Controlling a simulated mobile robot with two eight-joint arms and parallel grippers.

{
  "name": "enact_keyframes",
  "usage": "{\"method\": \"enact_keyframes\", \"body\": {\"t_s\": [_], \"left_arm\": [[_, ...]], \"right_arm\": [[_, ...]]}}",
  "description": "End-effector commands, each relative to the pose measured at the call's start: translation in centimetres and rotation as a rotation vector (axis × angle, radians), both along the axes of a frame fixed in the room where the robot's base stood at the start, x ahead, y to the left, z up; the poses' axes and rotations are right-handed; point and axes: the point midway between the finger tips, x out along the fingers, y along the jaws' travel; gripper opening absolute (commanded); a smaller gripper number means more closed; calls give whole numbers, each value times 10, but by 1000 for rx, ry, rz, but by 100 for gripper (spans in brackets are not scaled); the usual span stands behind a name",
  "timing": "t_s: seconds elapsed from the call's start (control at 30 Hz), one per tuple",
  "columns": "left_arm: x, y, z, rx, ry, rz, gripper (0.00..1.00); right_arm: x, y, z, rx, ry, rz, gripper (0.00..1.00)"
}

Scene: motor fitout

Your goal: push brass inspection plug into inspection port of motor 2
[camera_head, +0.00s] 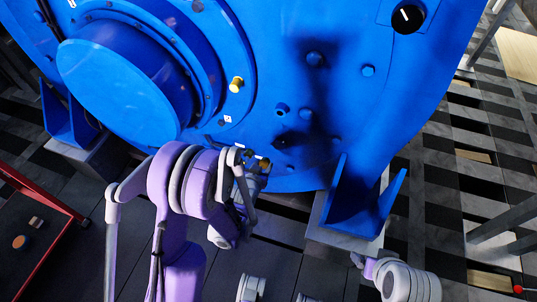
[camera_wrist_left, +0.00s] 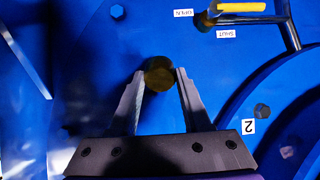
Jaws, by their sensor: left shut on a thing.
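The brass inspection plug (camera_wrist_left: 159,74) shows dark gold and round in the left wrist view, in shadow. My left gripper (camera_wrist_left: 161,77) is shut on it, one grey finger on each side. The blue face of motor 2 (camera_wrist_left: 95,75) is behind it. I cannot tell whether the plug touches the motor, and the inspection port is not clearly visible. In the head view my left gripper (camera_head: 257,167) is low in front of the motor, near its lower edge. Its fingertips are small and hard to make out there.
A yellow-handled valve (camera_wrist_left: 240,7) with OPEN and SHUT labels is close to the plug. A "2" label (camera_wrist_left: 248,127) sits near the round flange. A brass fitting (camera_head: 236,84) and several blue bolts stick out of the motor. A blue foot bracket (camera_head: 352,207) stands at lower right.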

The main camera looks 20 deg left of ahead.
Motion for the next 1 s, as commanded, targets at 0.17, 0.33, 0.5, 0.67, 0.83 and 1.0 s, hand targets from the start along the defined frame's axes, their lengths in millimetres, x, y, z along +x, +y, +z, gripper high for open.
{"method": "enact_keyframes", "body": {"t_s": [0.17,0.33,0.5,0.67,0.83,1.0], "left_arm": [[5,0,20,0,-334,0,0],[-5,0,53,0,-592,0,0],[-16,-7,99,-5,-673,-8,0],[-23,-16,132,-6,-672,-19,0],[-32,-23,160,-10,-671,-28,0],[-37,-27,173,-13,-670,-33,0]], "right_arm": [[0,0,-43,0,14,0,83],[1,0,-84,0,28,0,83],[2,0,-87,0,30,0,83],[2,0,-86,0,29,0,83],[2,0,-86,0,29,0,83],[2,0,-86,0,29,0,83]]}}
